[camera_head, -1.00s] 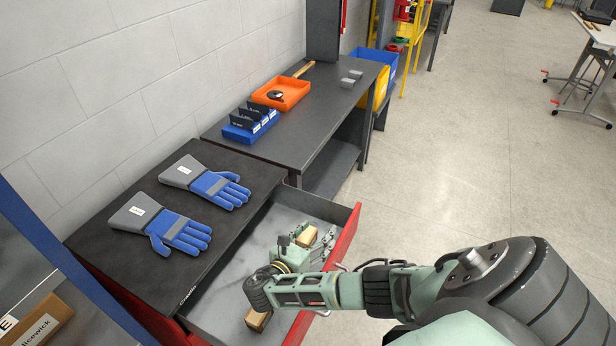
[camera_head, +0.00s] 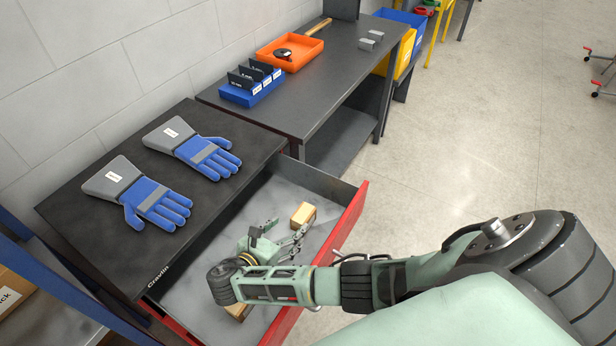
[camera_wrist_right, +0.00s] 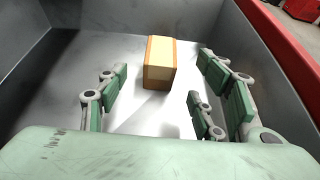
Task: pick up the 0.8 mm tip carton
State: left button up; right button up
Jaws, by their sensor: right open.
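A small tan carton (camera_head: 303,214) lies in the open drawer (camera_head: 284,187) towards its far end. In the right wrist view the same carton (camera_wrist_right: 159,63) shows brown edges and a pale band; no label is readable. My right gripper (camera_head: 287,232) is inside the drawer, open and empty, just short of this carton. In the wrist view its fingers (camera_wrist_right: 160,88) stand to either side, with the carton ahead between them. A second tan carton (camera_head: 238,311) lies nearer, partly hidden under my right wrist. I cannot tell which carton is the 0.8 mm one. My left gripper is not in view.
Grey-blue gloves (camera_head: 162,200) lie on the dark cabinet top (camera_head: 80,210). The drawer's red front (camera_head: 345,222) and metal walls stand close around my gripper. A bench behind holds an orange tray (camera_head: 312,48) and a blue divided bin (camera_head: 240,96).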

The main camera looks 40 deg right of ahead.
aim_at(298, 221)
jog(key=shift+w+d+f, duration=0.25)
jog(key=shift+d+f, duration=0.3)
jog(key=shift+d, duration=0.05)
jog(key=shift+w+d+f, duration=0.25)
jog(key=shift+d+f, duration=0.25)
jog(key=shift+d, duration=0.1)
jog(key=x, duration=0.6)
jog(key=shift+d+r+p, duration=0.25)
jog(key=shift+d+p, duration=0.05)
jog(key=shift+d, duration=0.05)
jog(key=shift+a, duration=0.1)
jog(key=shift+c, duration=0.5)
jog(key=c, duration=1.2)
jog(key=shift+r, duration=0.1)
